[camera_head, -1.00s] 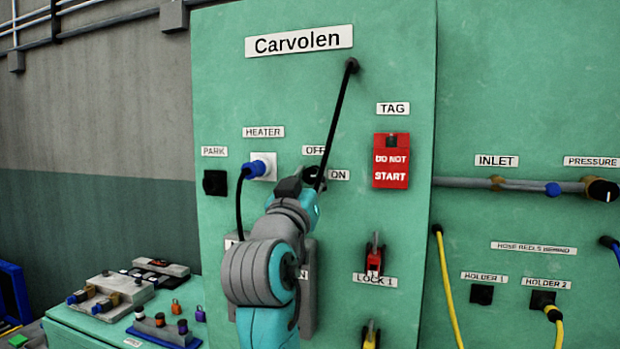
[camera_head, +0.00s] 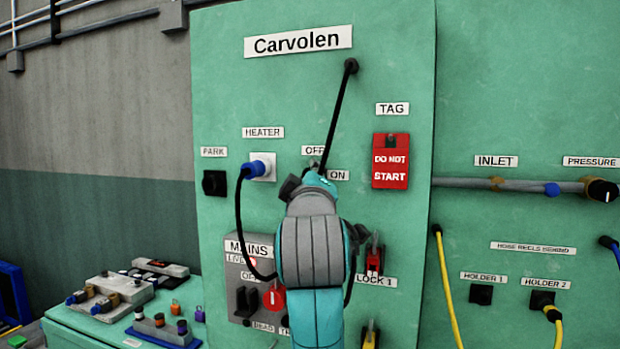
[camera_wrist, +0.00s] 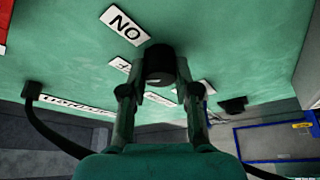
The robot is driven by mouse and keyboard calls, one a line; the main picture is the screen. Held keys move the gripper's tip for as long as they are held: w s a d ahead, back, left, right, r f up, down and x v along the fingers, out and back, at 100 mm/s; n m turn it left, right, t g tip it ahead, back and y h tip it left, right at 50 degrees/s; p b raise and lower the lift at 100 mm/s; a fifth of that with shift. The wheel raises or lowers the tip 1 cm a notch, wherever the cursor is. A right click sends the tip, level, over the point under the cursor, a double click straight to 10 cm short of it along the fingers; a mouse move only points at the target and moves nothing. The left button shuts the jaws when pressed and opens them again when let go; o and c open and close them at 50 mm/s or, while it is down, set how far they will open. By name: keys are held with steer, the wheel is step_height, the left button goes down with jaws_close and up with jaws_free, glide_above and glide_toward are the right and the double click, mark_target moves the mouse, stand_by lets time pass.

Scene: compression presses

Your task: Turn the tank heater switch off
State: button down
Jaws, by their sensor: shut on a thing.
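The tank heater switch is a round black knob (camera_wrist: 160,60) on the green Carvolen panel (camera_head: 390,40). In the wrist view my gripper (camera_wrist: 159,82) is shut on this knob, one finger on each side. A tilted white ON label (camera_wrist: 125,25) lies beside it. In the head view my own arm hides most of the switch, between the OFF label (camera_head: 313,150) and the ON label (camera_head: 338,175). The knob's pointer direction cannot be made out. The blue heater plug (camera_head: 254,169) sits in the white HEATER socket (camera_head: 267,160), left of the switch.
A black cord (camera_head: 338,110) runs from the panel's top down behind my wrist. A red DO NOT START tag (camera_head: 390,165) hangs to the right. The MAINS box (camera_head: 236,270) and a red lock (camera_head: 374,260) flank my arm below. A side table (camera_head: 125,330) holds small parts.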

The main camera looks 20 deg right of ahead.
steer(key=shift+n+g+y, duration=0.5)
steer(key=shift+n, duration=1.3)
steer(key=shift+n+g+y, duration=0.5)
steer(key=shift+n, duration=1.3)
steer(key=c, duration=0.8)
jaws_free()
steer(key=shift+c, duration=0.2)
steer(key=v, duration=1.2)
